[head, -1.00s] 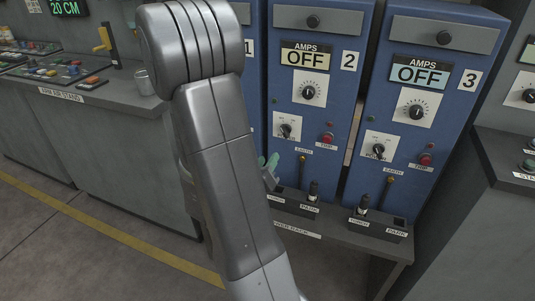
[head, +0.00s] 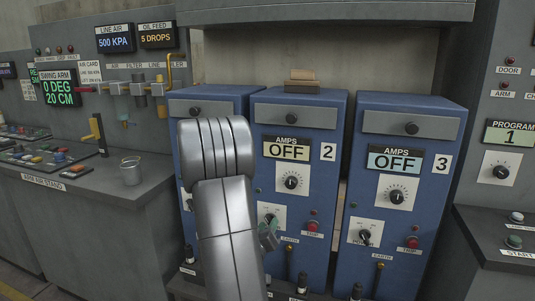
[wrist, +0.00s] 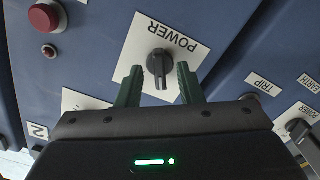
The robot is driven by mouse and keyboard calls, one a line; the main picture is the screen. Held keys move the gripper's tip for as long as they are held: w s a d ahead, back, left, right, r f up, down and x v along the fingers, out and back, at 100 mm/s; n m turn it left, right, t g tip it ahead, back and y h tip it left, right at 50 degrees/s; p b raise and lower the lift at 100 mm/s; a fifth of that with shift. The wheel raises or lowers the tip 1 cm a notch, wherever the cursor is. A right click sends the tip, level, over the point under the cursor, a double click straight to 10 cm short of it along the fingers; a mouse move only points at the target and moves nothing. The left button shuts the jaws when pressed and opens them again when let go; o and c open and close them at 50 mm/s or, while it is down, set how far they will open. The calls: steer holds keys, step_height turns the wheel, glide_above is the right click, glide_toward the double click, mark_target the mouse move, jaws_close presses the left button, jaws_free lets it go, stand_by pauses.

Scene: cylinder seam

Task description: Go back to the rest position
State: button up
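My gripper (head: 268,237) shows in the head view as green fingers beside my grey arm, in front of the blue cabinet marked 2 (head: 312,120). In the wrist view, which is turned upside down, its two green fingers (wrist: 159,85) are apart, and nothing is held. A black POWER knob (wrist: 159,64) on a white plate shows between the fingertips; I cannot tell how far it is from them. My arm hides much of the cabinet at the left and part of cabinet 2.
The blue cabinet marked 3 (head: 398,125) stands to the right; its display and cabinet 2's read OFF. A grey console (head: 505,235) is at the far right. A bench (head: 95,215) with a metal cup (head: 130,171) is at the left. A wide shelf (head: 330,12) overhangs the cabinets.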

steer(key=shift+w+d, duration=0.1)
steer(key=shift+w, duration=0.25)
steer(key=shift+s, duration=0.1)
